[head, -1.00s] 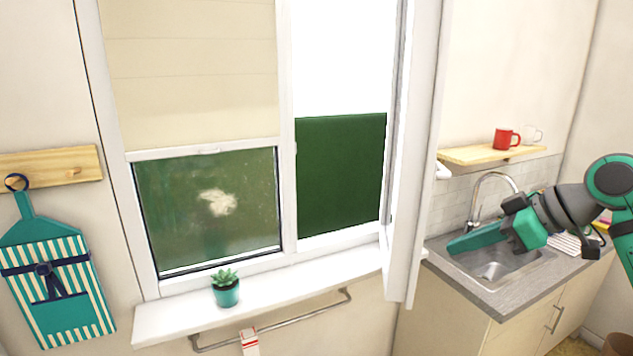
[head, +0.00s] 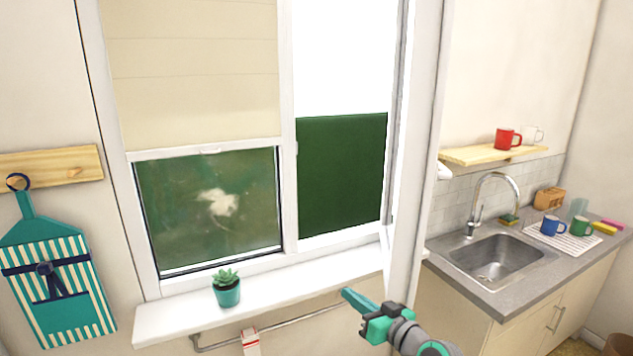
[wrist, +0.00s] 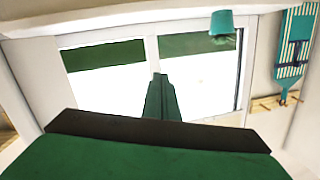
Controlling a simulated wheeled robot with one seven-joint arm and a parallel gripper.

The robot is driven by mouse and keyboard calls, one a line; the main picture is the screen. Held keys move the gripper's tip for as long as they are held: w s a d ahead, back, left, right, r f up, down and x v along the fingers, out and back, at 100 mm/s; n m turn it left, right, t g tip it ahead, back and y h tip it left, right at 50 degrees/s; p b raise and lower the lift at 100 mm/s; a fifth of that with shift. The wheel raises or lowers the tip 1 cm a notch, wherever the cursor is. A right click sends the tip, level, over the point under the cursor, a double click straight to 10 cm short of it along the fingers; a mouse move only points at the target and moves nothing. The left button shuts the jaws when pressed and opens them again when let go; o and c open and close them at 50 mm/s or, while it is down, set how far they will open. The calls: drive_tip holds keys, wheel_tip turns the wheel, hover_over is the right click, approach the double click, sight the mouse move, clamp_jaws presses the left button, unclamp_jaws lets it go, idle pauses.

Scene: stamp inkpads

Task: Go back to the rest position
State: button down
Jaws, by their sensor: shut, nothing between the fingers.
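My gripper (head: 358,301) is in the lower middle of the head view, in front of the window sill's right part and beside the open white window sash (head: 408,200). Its teal fingers are together and hold nothing. In the wrist view the closed fingers (wrist: 160,82) point toward the window, which appears upside down. My wrist shows below the fingers in the head view, at the bottom edge.
A potted succulent (head: 228,291) stands on the white sill (head: 170,321). A striped apron (head: 55,285) hangs at left. At right are the sink (head: 495,260), blue mug (head: 550,226), green mug (head: 581,227) and shelf (head: 485,154) with a red mug (head: 507,140).

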drive_tip(key=s+a+f+m+t+h, duration=0.2)
drive_tip(key=s+a+f+m, duration=0.15)
drive_tip(key=a+f, duration=0.4)
drive_tip(key=s+a+f+m+h, duration=0.2)
drive_tip(key=s+f+m+h, duration=0.1)
drive_tip(key=s+f, duration=0.6)
drive_tip(key=s+a+f+m+h, duration=0.2)
drive_tip(key=s+f+h, duration=0.1)
drive_tip(key=s+f, duration=0.6)
drive_tip(key=s+f+h, duration=0.1)
drive_tip(key=s+h, duration=0.1)
drive_tip(key=s, duration=1.7)
drive_tip(key=s+d+r+n, duration=0.2)
drive_tip(key=s+r+n, duration=0.2)
drive_tip(key=s, duration=0.9)
wheel_tip(320, 180, up, 2)
drive_tip(key=shift+d+r+n+y, duration=0.1)
drive_tip(key=shift+d+n+y, duration=0.1)
drive_tip(key=shift+n+y, duration=0.2)
